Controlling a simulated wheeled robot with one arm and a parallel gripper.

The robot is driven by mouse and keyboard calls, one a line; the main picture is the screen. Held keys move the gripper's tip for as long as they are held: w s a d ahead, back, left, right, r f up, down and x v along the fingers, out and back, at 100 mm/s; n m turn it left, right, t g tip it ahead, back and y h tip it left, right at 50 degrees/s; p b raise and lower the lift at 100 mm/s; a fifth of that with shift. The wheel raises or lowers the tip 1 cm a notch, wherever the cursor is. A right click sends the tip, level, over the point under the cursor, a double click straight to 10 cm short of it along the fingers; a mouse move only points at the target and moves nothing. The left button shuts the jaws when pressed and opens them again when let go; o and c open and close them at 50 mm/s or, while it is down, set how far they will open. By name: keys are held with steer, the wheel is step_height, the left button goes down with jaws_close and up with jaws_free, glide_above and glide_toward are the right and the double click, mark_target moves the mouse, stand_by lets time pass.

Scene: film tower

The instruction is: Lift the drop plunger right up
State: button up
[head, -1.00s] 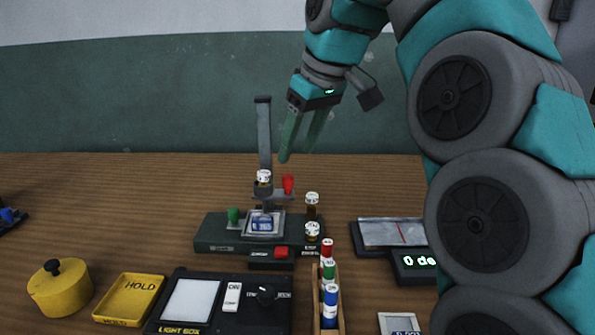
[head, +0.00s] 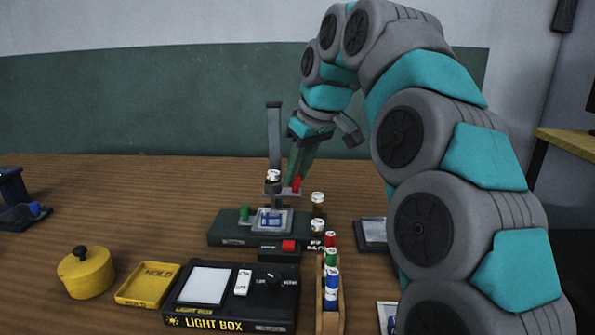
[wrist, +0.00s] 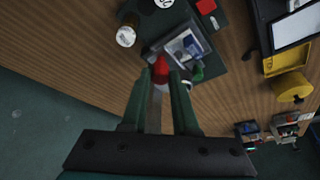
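The red knob (head: 296,185), which appears to be the drop plunger, sits on the right of the stand's raised arm, beside a small white-capped vial (head: 273,176). The stand has a tall grey post (head: 274,130) and a dark green base (head: 225,229). My gripper (head: 297,172) points down just above the knob. In the wrist view the red knob (wrist: 160,64) shows just beyond and between the green fingertips of my gripper (wrist: 161,78). The fingers are apart with a gap between them. I cannot tell whether they touch the knob.
White-capped bottles (head: 318,200) stand on the base's right side. In front are a light box (head: 240,316), a yellow HOLD tray (head: 147,285), a yellow knobbed pot (head: 86,273) and a wooden vial rack (head: 319,300). The table left of the stand is mostly clear.

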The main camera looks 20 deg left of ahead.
jaws_close()
stand_by(0.9)
